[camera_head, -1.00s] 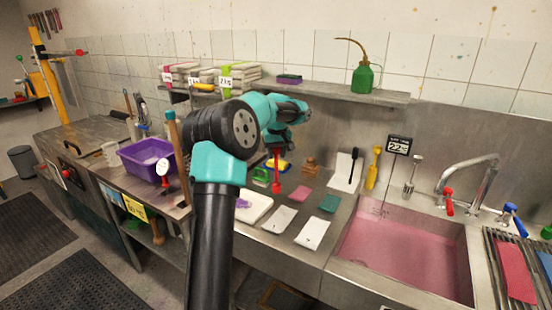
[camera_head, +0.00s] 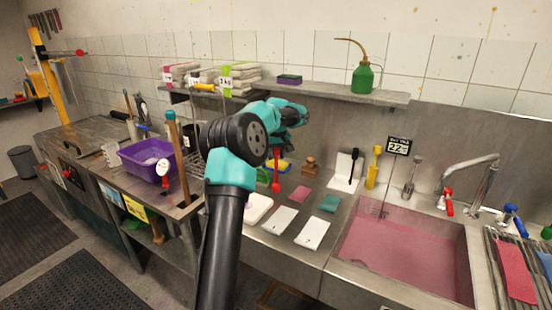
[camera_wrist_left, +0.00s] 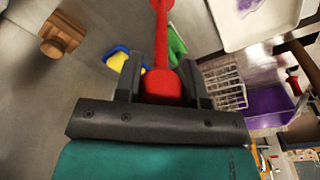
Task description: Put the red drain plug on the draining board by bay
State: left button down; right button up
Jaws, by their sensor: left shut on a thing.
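My left gripper (camera_head: 277,152) is shut on the red drain plug (camera_head: 277,184), a red thing with a slim stem and a thicker end. It hangs over the steel counter left of the sink. In the left wrist view, the dark fingers of the gripper (camera_wrist_left: 165,82) stand on both sides of the plug's thick red end (camera_wrist_left: 162,85), and its stem points away. A ribbed draining board (camera_head: 489,262) is at the far right, with a red cloth (camera_head: 516,272) and a blue cloth on it. My right gripper is not in view.
The sink (camera_head: 400,250) holds pink liquid, between the counter and the ribbed board. A tap (camera_head: 483,180) stands behind it with red and blue handled fittings. White cards (camera_head: 312,232), a teal pad (camera_head: 330,203) and a wooden block (camera_head: 310,166) lie on the counter. A purple tub (camera_head: 150,157) stands left.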

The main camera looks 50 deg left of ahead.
pick_arm(q)
jog(key=shift+f, duration=0.95)
jog(key=c, duration=0.7)
grip_release()
jog(key=shift+r, duration=0.15)
jog(key=r, duration=0.4)
jog(key=d+r, duration=0.1)
jog(key=r, duration=0.7)
jog(key=shift+s+d, duration=0.15)
jog(key=shift+s, duration=0.2)
